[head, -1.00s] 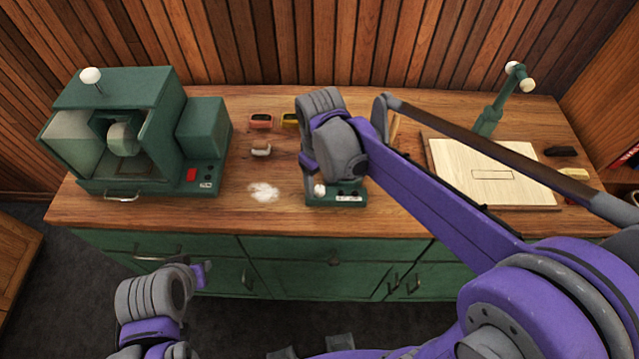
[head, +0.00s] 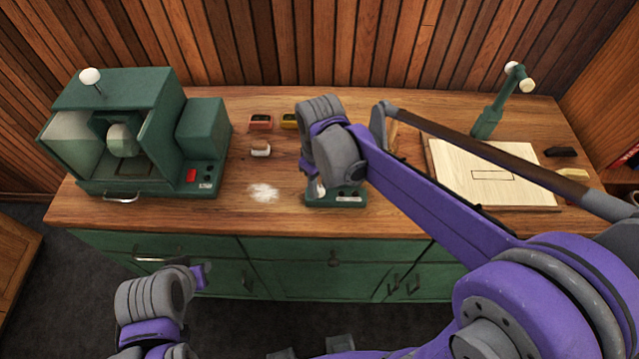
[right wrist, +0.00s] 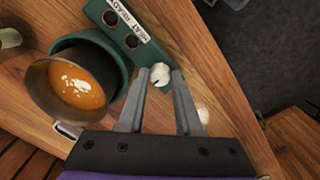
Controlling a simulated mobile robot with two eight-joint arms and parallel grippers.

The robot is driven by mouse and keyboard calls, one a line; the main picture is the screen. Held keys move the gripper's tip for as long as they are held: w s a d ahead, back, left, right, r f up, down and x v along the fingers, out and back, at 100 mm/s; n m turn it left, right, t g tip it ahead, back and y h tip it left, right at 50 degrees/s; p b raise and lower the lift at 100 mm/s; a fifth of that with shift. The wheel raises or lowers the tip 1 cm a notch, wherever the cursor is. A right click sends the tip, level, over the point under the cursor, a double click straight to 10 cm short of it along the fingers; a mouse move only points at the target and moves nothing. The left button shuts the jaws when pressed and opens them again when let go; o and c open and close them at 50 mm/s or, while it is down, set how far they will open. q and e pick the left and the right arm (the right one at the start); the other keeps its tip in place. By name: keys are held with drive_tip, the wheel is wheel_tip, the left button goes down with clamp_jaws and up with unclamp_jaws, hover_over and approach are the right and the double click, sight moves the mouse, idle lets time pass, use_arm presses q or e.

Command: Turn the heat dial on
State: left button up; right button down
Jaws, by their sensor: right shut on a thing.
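The heat dial (right wrist: 160,75) is a small white knob on the front panel of a green glue-pot unit (head: 347,195). In the right wrist view the unit (right wrist: 121,40) carries a label reading "HEAT READY" and holds a metal pot (right wrist: 72,88) of orange-brown liquid. My right gripper (right wrist: 159,78) has its two fingertips on either side of the dial and is shut on it. In the head view my right wrist hides most of the unit. My left gripper (head: 198,276) is low at the front left, away from the counter; its jaws are unclear.
A green machine (head: 120,135) with a red switch stands at the left of the wooden counter (head: 230,215). A pale board (head: 480,185) and a green stand (head: 490,120) are at the right.

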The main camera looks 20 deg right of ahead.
use_arm(q)
drive_tip(key=shift+f, duration=0.1)
use_arm(e)
drive_tip(key=shift+m, duration=0.3)
drive_tip(key=m, duration=0.3)
drive_tip(key=shift+b, duration=0.4)
drive_tip(key=m, duration=0.6)
drive_tip(key=shift+b, duration=0.35)
drive_tip(key=m, duration=0.5)
use_arm(q)
drive_tip(key=f, duration=0.1)
drive_tip(key=s+f, duration=0.1)
drive_tip(key=f, duration=0.1)
drive_tip(key=shift+s+b, duration=0.1)
drive_tip(key=shift+b, duration=0.25)
use_arm(e)
drive_tip(key=m, duration=0.5)
drive_tip(key=c, duration=0.6)
unclamp_jaws()
drive_tip(key=shift+r, duration=0.1)
